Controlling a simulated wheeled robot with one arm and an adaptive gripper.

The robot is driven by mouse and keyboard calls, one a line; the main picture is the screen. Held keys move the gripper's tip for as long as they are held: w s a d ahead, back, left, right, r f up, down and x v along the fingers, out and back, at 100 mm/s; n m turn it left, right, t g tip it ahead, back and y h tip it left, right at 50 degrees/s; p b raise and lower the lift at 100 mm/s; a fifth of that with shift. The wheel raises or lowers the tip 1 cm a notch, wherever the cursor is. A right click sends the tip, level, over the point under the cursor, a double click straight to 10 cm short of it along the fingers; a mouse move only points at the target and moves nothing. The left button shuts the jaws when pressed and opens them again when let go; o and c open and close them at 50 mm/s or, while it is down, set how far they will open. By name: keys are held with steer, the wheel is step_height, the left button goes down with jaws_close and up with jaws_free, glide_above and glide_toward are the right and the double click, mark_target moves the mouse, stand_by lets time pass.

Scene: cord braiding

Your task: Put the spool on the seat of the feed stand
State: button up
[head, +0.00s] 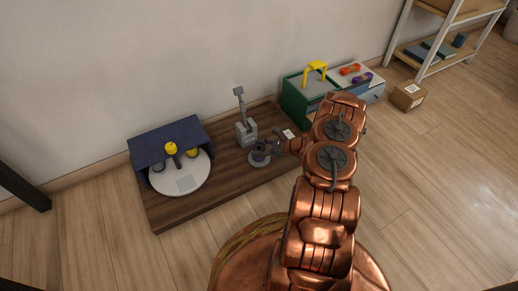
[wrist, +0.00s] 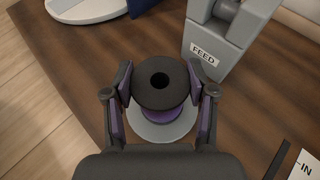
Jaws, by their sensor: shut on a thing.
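The spool (wrist: 160,92) has dark round flanges, a hole in its top and purple cord around its core. My gripper (wrist: 163,82) is shut on it, one finger on each side. The spool looks upright, and it also shows small in the head view (head: 260,156). A light grey round seat (wrist: 160,136) lies under the spool, partly hidden by it. I cannot tell whether the spool touches the seat. The grey feed stand (head: 246,132) rises just behind the seat; its FEED label (wrist: 203,56) shows in the wrist view.
A green box (head: 293,103) with a yellow handle stands behind right. The wooden board (head: 215,190) is bare in front. A white "IN" label (wrist: 306,165) lies right in the wrist view.

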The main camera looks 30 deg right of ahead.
steer(key=o, duration=1.2)
